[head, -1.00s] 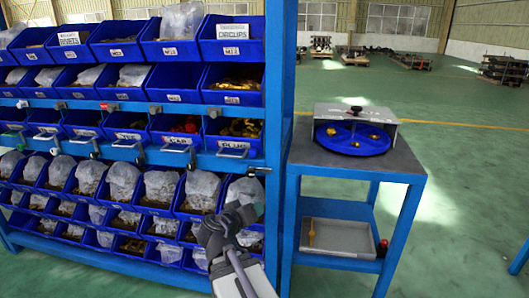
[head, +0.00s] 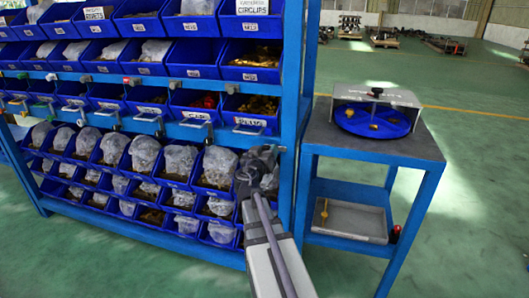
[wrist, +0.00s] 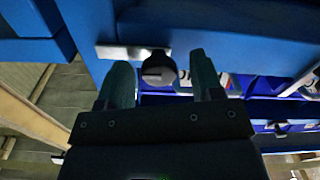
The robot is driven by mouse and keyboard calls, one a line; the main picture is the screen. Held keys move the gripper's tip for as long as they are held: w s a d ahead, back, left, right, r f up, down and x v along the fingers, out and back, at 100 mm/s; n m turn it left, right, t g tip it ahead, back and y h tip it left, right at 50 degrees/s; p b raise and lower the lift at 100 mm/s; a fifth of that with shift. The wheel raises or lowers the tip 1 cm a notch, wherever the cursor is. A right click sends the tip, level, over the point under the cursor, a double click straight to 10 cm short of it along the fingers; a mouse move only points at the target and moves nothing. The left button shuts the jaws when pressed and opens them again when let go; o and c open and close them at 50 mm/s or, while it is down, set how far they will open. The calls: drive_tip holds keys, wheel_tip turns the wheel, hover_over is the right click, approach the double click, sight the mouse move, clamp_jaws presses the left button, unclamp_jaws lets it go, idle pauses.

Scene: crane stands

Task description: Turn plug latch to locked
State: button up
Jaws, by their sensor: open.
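In the wrist view, a round dark knob (wrist: 159,68) with a pale bar mark across its face, which looks like the plug latch, sits beside a grey metal plate (wrist: 118,52) on a blue beam. My open gripper (wrist: 159,60) has one finger on each side of the knob, with visible gaps. In the head view, my gripper (head: 262,158) is at the rack's right upright, just below the PLUGS bin (head: 249,106), and hides most of the latch there. I cannot tell the latch's turn position.
The blue rack (head: 290,110) holds rows of bins, with several grey handles (head: 195,118) sticking out in front. To the right stands a blue table (head: 425,150) with a round blue tray (head: 350,120) under a grey cover, and a grey bin (head: 350,222) below.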

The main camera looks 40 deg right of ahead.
drive_tip(key=shift+d, duration=0.15)
drive_tip(key=c, duration=0.9)
drive_tip(key=shift+n, duration=0.3)
drive_tip(key=shift+w+n, duration=0.1)
drive_tip(key=shift+n, duration=7.6)
